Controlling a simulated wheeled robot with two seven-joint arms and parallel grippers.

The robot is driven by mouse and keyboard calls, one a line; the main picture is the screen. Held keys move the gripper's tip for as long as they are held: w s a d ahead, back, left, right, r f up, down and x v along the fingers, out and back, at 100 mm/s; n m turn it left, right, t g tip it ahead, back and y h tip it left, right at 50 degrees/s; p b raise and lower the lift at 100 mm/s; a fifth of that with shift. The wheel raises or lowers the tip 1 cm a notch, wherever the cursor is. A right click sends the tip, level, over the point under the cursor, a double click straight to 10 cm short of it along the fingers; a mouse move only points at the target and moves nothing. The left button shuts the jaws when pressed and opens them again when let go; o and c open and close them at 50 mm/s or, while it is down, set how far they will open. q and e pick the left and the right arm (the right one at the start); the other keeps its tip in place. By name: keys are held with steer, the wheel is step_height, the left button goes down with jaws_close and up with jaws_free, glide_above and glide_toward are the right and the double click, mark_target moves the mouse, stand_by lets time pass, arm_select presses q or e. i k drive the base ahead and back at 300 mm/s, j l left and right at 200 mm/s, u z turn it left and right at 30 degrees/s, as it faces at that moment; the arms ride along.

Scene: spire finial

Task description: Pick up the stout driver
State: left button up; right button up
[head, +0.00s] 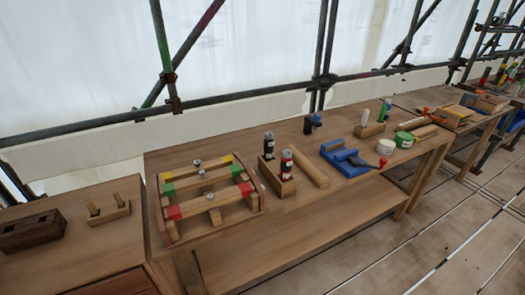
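Neither of my grippers is in view. No tool can be told for sure as the stout driver at this size. A thick black-and-red upright piece (287,164) stands at a wooden block (280,181) near the middle of the workbench.
A wooden rack with red, green and yellow bands (208,208) is at the workbench's (300,215) left end. Scaffold poles (165,60) rise behind. A side table (75,240) is at left.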

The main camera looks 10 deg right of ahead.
mark_target(268, 147)
steer(key=i+l, duration=0.1)
steer(key=l, duration=1.35)
steer(key=i, duration=0.05)
